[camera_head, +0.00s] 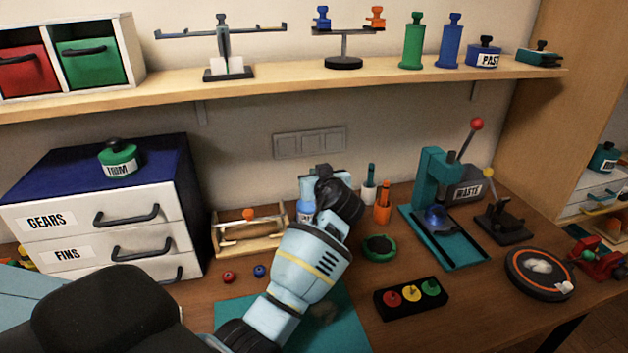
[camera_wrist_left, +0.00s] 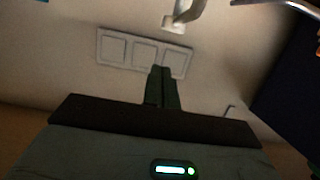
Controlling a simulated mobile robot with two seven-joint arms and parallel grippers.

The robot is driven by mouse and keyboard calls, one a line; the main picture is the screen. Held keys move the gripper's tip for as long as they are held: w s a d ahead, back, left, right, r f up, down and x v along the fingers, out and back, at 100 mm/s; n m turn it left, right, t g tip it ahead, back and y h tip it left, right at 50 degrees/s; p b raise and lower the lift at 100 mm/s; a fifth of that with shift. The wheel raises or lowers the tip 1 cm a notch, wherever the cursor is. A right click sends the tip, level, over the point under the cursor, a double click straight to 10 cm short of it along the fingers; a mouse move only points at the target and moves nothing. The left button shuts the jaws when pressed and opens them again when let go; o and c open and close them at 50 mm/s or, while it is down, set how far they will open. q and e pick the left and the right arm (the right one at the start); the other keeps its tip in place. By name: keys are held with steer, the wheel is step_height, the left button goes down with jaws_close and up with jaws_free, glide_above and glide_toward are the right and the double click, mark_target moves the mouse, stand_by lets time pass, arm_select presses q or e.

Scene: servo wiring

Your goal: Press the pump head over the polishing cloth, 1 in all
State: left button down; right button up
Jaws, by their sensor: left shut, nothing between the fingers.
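A pale bottle with a blue label (camera_head: 305,213) stands at the back of the desk, mostly hidden behind my left gripper (camera_head: 323,172). Its pump head is not clear in the head view. In the left wrist view a pale curved piece (camera_wrist_left: 183,16), perhaps its spout, shows at the top edge, apart from the fingers. The dark fingers (camera_wrist_left: 163,74) are shut together and empty before the wall switches. A teal cloth or mat (camera_head: 345,325) lies under my left arm, with a faint smudge on it; I cannot tell if it is the polishing cloth. My right gripper is not in view.
A wooden tray (camera_head: 221,250) and drawer box (camera_head: 188,190) stand left. Pen cups (camera_head: 382,214), a green dish (camera_head: 380,255), a button box (camera_head: 410,312), a teal press (camera_head: 432,180) and a round plate (camera_head: 512,268) stand right. The shelf (camera_head: 270,84) hangs above.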

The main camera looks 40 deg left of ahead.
arm_select(q)
steer(key=v, duration=0.7)
steer(key=shift+s+a+f, duration=0.15)
steer(key=shift+s+f, duration=0.05)
steer(key=shift+s, duration=0.05)
